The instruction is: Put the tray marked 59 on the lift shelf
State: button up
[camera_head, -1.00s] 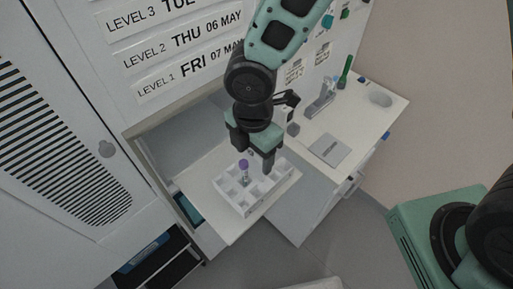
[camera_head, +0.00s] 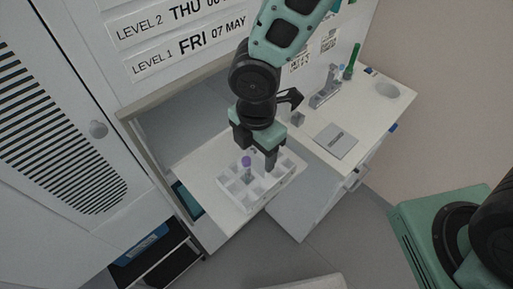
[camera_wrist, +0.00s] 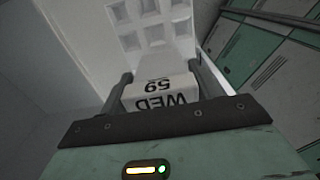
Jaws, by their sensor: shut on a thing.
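In the wrist view, the tray (camera_wrist: 160,82) bears a white label reading WED 59, upside down. The tray is on or just above a pale shelf (camera_head: 204,172) sticking out of the cabinet opening; a gap cannot be made out.
A white bench (camera_head: 375,115) to the right holds a grey flat plate (camera_head: 336,141), a grey stand (camera_head: 325,90) and a green tool (camera_head: 351,61). A cabinet with a slatted vent (camera_head: 50,130) is at left. Level signs (camera_head: 190,45) hang above the opening.

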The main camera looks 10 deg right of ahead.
jog(key=shift+f+b, duration=0.55)
jog(key=shift+f, duration=0.3)
dwell(0.6)
jog(key=o, duration=1.2)
jog(key=shift+c, duration=0.2)
jog(key=shift+r, duration=0.15)
notch_tip(320, 180, up, 17)
jog(key=shift+b, duration=0.3)
